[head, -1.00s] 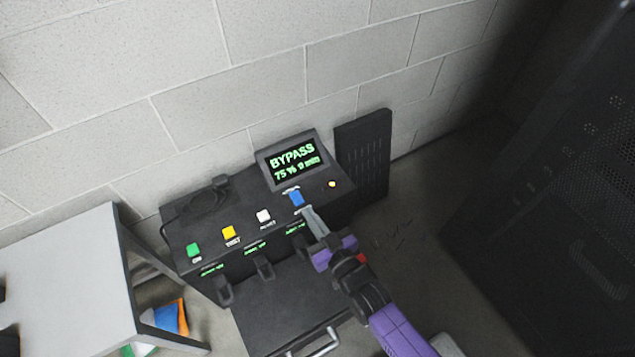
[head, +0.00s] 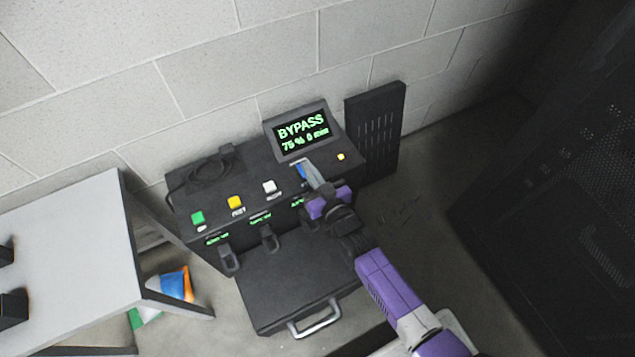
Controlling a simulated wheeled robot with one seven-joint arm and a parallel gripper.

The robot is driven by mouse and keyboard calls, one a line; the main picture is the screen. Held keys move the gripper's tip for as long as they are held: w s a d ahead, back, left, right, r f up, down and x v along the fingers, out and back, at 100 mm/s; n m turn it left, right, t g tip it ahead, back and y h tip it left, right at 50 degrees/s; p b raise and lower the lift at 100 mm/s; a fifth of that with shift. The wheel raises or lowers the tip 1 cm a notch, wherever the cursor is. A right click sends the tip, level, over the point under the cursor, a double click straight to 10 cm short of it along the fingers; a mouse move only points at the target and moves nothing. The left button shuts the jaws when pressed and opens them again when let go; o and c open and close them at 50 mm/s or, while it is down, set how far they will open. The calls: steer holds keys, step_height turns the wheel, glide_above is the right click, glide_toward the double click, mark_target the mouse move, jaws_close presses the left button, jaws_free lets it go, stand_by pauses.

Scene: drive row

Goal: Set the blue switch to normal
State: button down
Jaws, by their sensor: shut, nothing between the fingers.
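The blue switch (head: 301,170) sits on the top of a black unit (head: 245,176), below a tilted display (head: 303,131) that reads "BYPASS" and "75 % 9 min". My gripper (head: 311,171) is shut and empty, with its tips over or against the right side of the switch. The fingers hide much of the switch, so I cannot tell its position or whether they touch it.
Green (head: 198,217), yellow (head: 236,202) and white (head: 269,187) buttons lie left of the switch. A small yellow light (head: 341,157) is to its right. A grey table (head: 75,240) stands at left, and a dark perforated cabinet (head: 570,190) at right.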

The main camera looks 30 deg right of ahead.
steer(key=w+f+b, duration=0.1)
steer(key=w+f, duration=0.1)
steer(key=shift+w+f, duration=0.35)
steer(key=shift+w+f+b, duration=0.1)
steer(key=shift+f+b, duration=0.35)
steer(key=shift+f, duration=0.35)
